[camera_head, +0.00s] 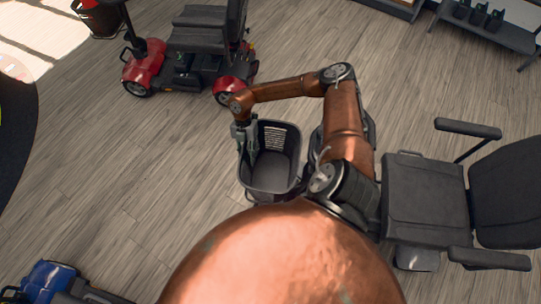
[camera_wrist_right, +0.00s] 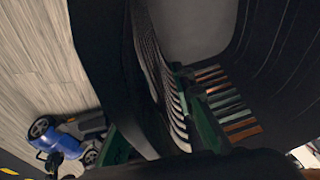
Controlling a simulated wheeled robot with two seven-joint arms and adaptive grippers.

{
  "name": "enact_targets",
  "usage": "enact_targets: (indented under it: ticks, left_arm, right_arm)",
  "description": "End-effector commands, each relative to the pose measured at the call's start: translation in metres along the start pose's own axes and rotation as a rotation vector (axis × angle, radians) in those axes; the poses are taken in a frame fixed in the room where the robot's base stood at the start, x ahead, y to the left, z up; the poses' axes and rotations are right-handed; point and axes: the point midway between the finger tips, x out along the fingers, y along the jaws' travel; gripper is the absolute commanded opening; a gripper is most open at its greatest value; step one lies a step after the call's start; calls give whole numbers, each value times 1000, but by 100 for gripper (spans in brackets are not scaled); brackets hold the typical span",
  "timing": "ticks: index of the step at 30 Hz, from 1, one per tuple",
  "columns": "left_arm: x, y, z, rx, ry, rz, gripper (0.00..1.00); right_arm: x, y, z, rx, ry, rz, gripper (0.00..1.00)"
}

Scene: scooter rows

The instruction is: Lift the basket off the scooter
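The dark grey basket (camera_head: 270,178) is in the middle of the head view, open side up, in front of a scooter with a black seat (camera_head: 425,200). My right gripper (camera_head: 246,138) is at the basket's left rim, pointing down. In the right wrist view the basket's slotted wall (camera_wrist_right: 155,65) passes between the green fingers of my right gripper (camera_wrist_right: 165,125), which look closed against it. My right arm hides the scooter's front part and the place where the basket meets it. My left gripper is not in view.
A red scooter (camera_head: 145,68) stands at the upper left, with another basket (camera_head: 98,20) at its front. A blue scooter (camera_head: 48,280) is at the lower left. A dark bench (camera_head: 490,25) is at the upper right. The wooden floor left of the basket is clear.

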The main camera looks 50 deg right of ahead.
Motion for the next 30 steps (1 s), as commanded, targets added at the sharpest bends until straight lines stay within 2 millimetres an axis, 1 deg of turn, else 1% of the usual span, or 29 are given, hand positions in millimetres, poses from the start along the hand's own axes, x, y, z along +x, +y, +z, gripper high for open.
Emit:
enact_targets:
  ticks: [2,12,30]
  left_arm:
    - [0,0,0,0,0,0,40]
    - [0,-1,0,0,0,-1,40]
    - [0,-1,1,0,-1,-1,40]
  right_arm:
    - [-1,0,0,0,0,0,23]
    - [-1,0,0,0,0,0,0]
    - [-1,0,0,0,0,1,0]
